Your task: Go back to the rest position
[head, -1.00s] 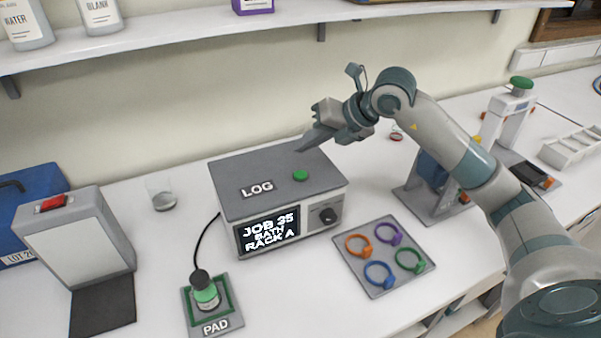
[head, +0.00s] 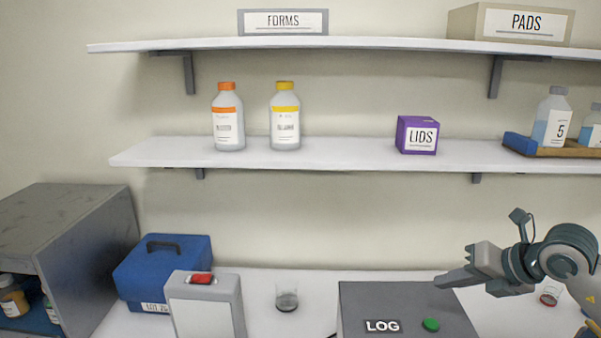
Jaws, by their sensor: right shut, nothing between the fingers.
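My right gripper (head: 455,279) comes in from the right edge, above the grey box marked LOG (head: 365,300). Its fingers are shut and hold nothing. The fingertips point left and look apart from the box top, a little beyond its green button (head: 431,325). My left gripper is not in view. The front of the LOG box is cut off by the lower edge.
A glass beaker (head: 287,299), a grey device with a red switch (head: 206,305) and a blue case (head: 162,268) stand left of the box. A grey cabinet (head: 60,235) is at far left. Two wall shelves (head: 330,153) hold bottles and boxes above.

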